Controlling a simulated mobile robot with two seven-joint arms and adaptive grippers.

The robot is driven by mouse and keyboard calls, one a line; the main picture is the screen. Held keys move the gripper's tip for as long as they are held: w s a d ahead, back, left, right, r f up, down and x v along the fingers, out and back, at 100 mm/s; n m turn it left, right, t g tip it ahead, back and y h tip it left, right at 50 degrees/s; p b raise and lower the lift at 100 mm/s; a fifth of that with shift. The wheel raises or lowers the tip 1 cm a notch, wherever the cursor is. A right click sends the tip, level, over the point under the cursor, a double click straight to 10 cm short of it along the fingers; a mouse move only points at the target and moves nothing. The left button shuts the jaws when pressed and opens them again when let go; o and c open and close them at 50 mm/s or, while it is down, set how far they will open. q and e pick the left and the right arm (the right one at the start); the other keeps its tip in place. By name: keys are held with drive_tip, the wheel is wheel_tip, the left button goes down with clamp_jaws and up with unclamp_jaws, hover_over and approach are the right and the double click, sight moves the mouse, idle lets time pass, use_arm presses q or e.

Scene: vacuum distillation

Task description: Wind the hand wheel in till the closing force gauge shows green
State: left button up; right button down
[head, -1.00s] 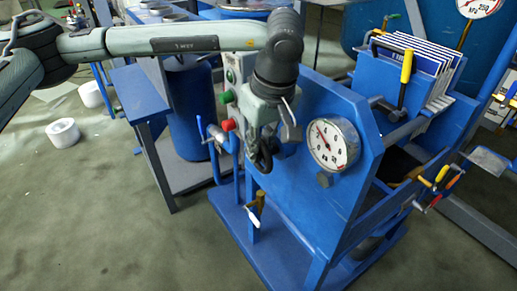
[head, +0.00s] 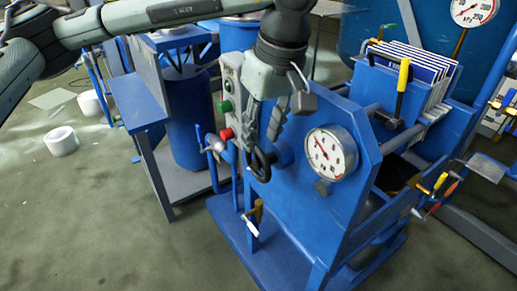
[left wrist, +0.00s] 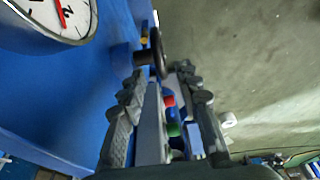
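The black hand wheel (head: 261,164) stands out from the blue front panel of the press, left of the gauge; in the left wrist view the wheel (left wrist: 158,54) shows edge-on just beyond the fingertips. The round white closing force gauge (head: 330,154) has a red needle pointing to the upper left; its dial (left wrist: 52,14) is cut off in the left wrist view. No green on it can be made out. My left gripper (head: 272,128) points down just above the wheel. Its fingers (left wrist: 162,78) are apart with nothing seen between them. My right gripper is not in view.
A control box with red and green buttons (head: 226,112) is close left of my left gripper. A yellow-handled lever (head: 403,80) and blue-white plates (head: 425,62) are at the back right. Floor is free at the front left.

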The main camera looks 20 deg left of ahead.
use_arm(q)
drive_tip(key=v, duration=0.4)
drive_tip(key=shift+r, duration=0.4)
drive_tip(key=shift+f, duration=0.1)
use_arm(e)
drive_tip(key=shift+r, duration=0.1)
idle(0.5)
